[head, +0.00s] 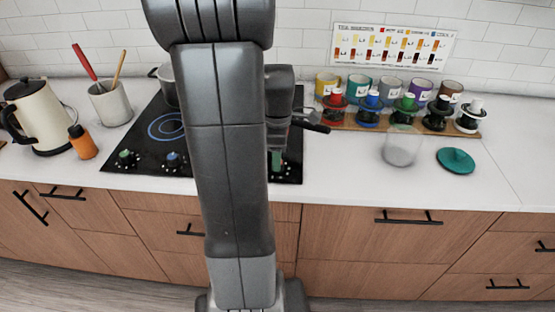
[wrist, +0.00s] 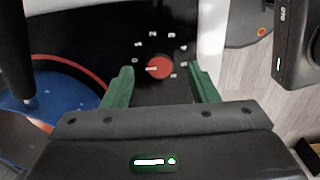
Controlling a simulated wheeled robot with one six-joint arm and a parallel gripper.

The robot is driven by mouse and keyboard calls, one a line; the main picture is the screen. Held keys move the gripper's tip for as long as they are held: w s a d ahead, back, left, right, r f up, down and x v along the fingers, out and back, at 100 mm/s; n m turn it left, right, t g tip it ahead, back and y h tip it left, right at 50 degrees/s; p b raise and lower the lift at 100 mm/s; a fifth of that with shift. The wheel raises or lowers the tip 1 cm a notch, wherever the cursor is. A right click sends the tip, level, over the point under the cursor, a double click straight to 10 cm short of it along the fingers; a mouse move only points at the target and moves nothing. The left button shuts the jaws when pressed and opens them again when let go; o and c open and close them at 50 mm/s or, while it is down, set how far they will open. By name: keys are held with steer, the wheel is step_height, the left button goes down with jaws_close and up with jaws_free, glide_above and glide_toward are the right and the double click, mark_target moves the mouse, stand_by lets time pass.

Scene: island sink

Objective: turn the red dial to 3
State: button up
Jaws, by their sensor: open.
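The red dial (wrist: 159,68) sits on the black cooktop in the wrist view. Its white pointer line points left in that picture. Small white marks ring it, too small to read surely. My gripper (wrist: 161,72) is open, its two green fingers on either side of the dial with gaps between. Whether the fingertips are level with the dial I cannot tell. In the head view my arm hides the red dial. A green part beside the arm at the cooktop's front edge looks like a finger of mine.
A pot stands at the back. Cups, a clear glass (head: 401,147) and a teal lid (head: 456,160) stand to the right. A kettle (head: 40,112) is at the left.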

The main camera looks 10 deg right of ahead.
steer(key=shift+f, duration=1.2)
steer(key=c, duration=1)
steer(key=shift+o, duration=0.2)
